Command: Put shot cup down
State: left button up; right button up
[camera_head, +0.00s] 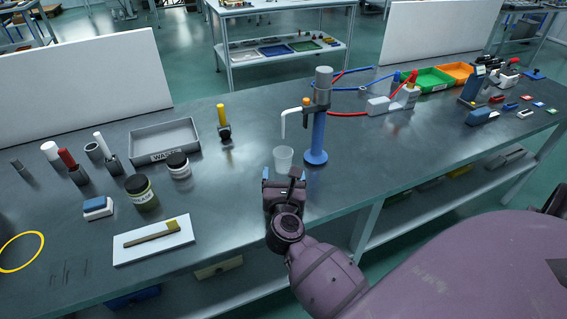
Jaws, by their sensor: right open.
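A small translucent white shot cup (283,158) stands upright on the grey bench, just left of the blue dispenser column (318,130) and below its white spout (284,124). My right gripper (284,180) is open at the near side of the cup. The cup's lower part is close to the fingertips, and I cannot tell whether they touch it. My left gripper is not in view.
A grey tray labelled waste (165,141), jars (178,165), and a brush on a white board (153,238) are at left. Red and blue hoses (348,114) run right from the dispenser. The bench (235,205) is clear left of my gripper.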

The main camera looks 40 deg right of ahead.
jog(key=v, duration=0.5)
jog(key=shift+s, duration=0.1)
dwell(0.4)
